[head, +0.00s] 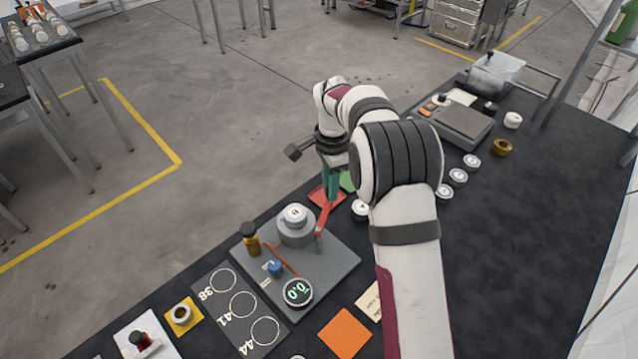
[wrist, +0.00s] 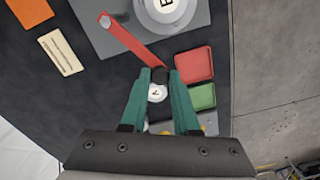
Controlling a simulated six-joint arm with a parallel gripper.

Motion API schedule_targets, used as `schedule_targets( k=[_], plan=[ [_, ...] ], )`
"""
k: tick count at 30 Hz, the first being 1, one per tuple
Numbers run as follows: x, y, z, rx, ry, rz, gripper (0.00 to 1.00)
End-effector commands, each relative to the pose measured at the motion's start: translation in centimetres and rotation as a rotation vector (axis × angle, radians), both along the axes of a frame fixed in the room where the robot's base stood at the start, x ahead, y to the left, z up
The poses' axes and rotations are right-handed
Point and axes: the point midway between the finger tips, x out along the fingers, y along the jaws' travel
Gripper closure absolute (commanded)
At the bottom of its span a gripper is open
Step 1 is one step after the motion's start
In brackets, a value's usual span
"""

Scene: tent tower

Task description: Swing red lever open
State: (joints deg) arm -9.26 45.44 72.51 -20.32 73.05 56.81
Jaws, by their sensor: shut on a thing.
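The red lever (head: 324,217) is pivoted on a short post at the right side of a grey plate (head: 335,262), beside a grey cylinder (head: 296,226) with a white labelled cap. In the wrist view the lever (wrist: 130,40) runs from its pivot at upper left down to a dark end between my fingers. My gripper (head: 331,196) has teal fingers pointing down. In the wrist view my gripper (wrist: 161,75) is shut on the lever's free end, with one finger on each side. The fingers partly hide that end.
A red tray (wrist: 194,64) and a green tray (wrist: 202,97) lie close to my fingers. White round pieces (head: 458,176) stand to the right.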

Motion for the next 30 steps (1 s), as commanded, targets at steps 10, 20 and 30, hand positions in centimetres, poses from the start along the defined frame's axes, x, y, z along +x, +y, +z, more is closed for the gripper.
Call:
schedule_targets(
  k=[10, 20, 30],
  plan=[
    [-1.0, -2.4, 0.1, 0.000, -0.004, -0.286, 1.00],
    [-1.9, -3.6, 0.1, 0.001, -0.004, -0.455, 1.00],
    [-2.3, -3.9, 0.1, 0.000, -0.002, -0.512, 1.00]
  ],
)
